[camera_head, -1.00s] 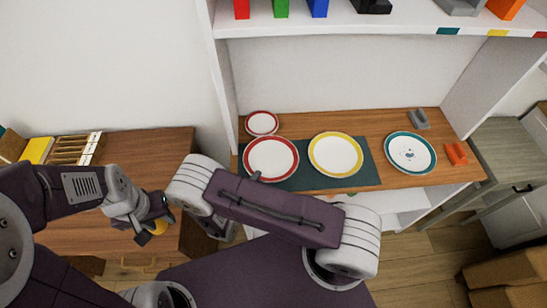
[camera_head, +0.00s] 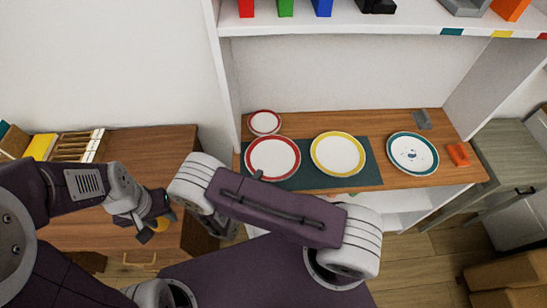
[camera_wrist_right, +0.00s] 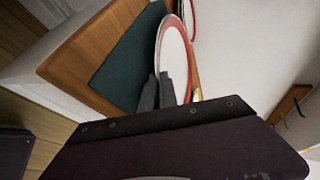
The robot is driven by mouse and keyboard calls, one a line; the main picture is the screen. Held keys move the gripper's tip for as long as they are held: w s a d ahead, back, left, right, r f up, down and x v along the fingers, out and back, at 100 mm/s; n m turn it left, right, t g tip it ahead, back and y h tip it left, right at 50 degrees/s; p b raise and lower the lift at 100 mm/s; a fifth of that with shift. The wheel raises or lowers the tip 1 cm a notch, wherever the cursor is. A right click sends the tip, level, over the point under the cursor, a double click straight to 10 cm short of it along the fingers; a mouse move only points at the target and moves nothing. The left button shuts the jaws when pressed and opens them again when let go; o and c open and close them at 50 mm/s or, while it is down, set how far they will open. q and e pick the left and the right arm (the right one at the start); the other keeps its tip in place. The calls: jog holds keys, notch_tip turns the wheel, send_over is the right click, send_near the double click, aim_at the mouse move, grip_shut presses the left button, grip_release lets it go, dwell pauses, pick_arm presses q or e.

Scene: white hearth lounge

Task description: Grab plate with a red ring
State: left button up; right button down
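The large white plate with a red ring (camera_head: 273,158) lies on the dark green mat (camera_head: 310,180) on the wooden counter. It also shows in the right wrist view (camera_wrist_right: 174,50). My right gripper (camera_wrist_right: 157,90) has its two dark fingers close together at the plate's near rim, one on each side of it. In the head view the arm hides most of this gripper. A smaller red-ringed plate (camera_head: 265,122) lies just behind. My left gripper (camera_head: 158,215) hangs over the left wooden cabinet, far from the plates; its fingers are too unclear to read.
A yellow-ringed plate (camera_head: 338,154) lies right of the red one. A teal-ringed plate (camera_head: 412,153), a grey object (camera_head: 423,119) and an orange object (camera_head: 458,154) are further right. A white shelf (camera_head: 380,22) overhangs the counter.

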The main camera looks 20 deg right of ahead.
jog(key=shift+r, duration=0.1)
dwell(0.7)
jog(key=shift+r, duration=0.45)
notch_tip(320, 180, up, 3)
jog(key=shift+r, duration=0.1)
jog(key=w+d+r, duration=0.3)
jog(key=d+r, duration=0.3)
jog(key=d, duration=0.5)
jog(key=shift+w+d+r, duration=0.15)
jog(key=shift+w+r, duration=0.1)
jog(key=shift+r, duration=0.15)
